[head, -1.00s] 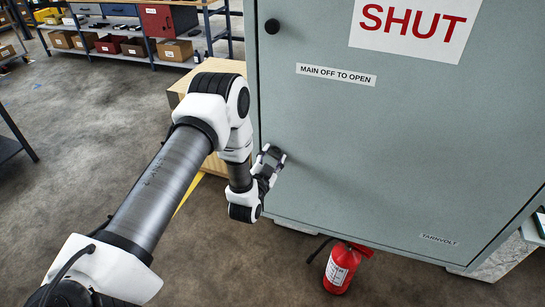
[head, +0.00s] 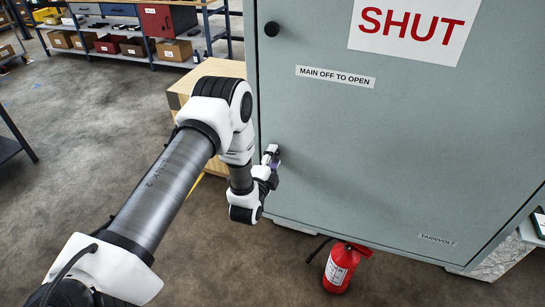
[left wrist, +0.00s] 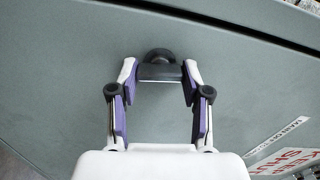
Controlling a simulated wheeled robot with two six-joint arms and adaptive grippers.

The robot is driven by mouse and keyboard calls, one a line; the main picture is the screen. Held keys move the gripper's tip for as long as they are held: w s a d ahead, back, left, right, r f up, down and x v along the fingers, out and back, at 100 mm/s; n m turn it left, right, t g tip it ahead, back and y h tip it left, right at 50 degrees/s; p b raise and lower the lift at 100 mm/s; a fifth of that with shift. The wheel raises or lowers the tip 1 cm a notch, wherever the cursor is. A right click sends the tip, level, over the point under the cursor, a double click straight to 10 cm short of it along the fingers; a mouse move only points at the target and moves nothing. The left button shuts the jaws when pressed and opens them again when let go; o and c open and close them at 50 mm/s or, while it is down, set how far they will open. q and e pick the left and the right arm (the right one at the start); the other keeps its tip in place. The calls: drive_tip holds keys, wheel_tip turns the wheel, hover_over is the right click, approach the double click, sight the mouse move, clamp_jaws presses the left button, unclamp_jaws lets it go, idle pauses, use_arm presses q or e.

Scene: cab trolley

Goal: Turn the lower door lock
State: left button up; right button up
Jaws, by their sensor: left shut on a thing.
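The lower door lock (left wrist: 159,56) is a dark round knob with a flat grey wing, low on the cabinet door near its edge. My left gripper (head: 271,162) is at the door's lower left in the head view and hides the lock there. In the left wrist view, the purple-padded fingers (left wrist: 159,73) are shut on the lock's wing, one on each side. The upper lock (head: 271,28) is a black knob near the door's top left. My right gripper is not in view.
The grey-green cabinet door (head: 400,150) fills the right side. A red fire extinguisher (head: 340,270) stands on the floor below it. A wooden box (head: 215,75) is behind my left arm, and a shelf bench (head: 120,40) stands farther back.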

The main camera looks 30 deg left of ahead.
use_arm(q)
drive_tip(key=shift+m, duration=0.9)
drive_tip(key=shift+d, duration=0.1)
drive_tip(key=o, duration=1)
drive_tip(key=shift+c, duration=0.2)
drive_tip(key=shift+o, duration=1)
drive_tip(key=v, duration=0.7)
drive_tip(key=shift+s, duration=0.2)
drive_tip(key=shift+d+f, duration=0.1)
